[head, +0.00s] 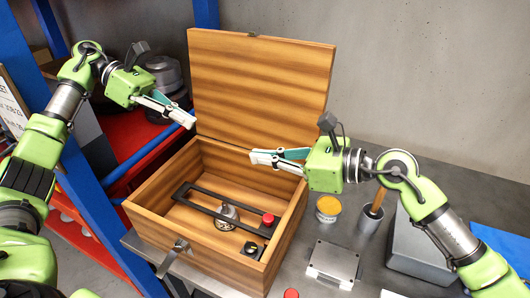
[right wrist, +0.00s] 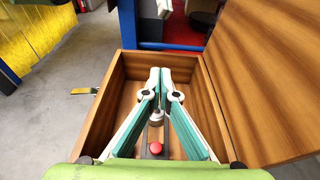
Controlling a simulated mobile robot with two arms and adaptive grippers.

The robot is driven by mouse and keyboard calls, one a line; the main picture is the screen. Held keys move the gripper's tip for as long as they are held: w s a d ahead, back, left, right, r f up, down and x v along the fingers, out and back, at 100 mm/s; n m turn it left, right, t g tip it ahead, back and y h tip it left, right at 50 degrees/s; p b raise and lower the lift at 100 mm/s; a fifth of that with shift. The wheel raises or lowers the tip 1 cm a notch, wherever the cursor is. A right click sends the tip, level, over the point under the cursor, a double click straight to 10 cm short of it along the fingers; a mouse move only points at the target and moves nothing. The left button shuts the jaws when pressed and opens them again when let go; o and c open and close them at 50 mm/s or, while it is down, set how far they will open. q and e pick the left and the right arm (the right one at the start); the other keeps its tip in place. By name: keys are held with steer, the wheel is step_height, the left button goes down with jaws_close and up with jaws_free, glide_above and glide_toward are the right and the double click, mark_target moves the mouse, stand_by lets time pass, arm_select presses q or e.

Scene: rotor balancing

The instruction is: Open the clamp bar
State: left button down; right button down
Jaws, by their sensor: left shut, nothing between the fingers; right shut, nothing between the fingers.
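The clamp bar (head: 212,195) is a dark, long frame inside the open wooden box (head: 155,227). A red knob (head: 268,219) is at its right end; the knob also shows in the right wrist view (right wrist: 156,148). A round metal part (head: 227,214) sits under the bar, partly covered by it. My left gripper (head: 191,121) is shut and empty, above the box's back left side. My right gripper (head: 254,158) is shut and empty, above the box's right half and apart from the bar. In the right wrist view its fingers (right wrist: 160,73) hide part of the box interior.
The box lid (head: 262,85) stands upright behind. A latch (head: 175,253) is on the box front. On the grey table to the right are a yellow-topped tin (head: 328,206), a cup with a wooden handle (head: 371,218) and a flat metal case (head: 333,262).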

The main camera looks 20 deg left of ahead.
arm_select(q)
steer(key=shift+a, duration=0.1)
arm_select(e)
steer(key=a, duration=1)
steer(key=shift+w+r, duration=0.2)
steer(key=shift+r, duration=0.05)
steer(key=shift+d, duration=0.1)
stand_by(0.7)
arm_select(q)
steer(key=c, duration=1.8)
jaws_free()
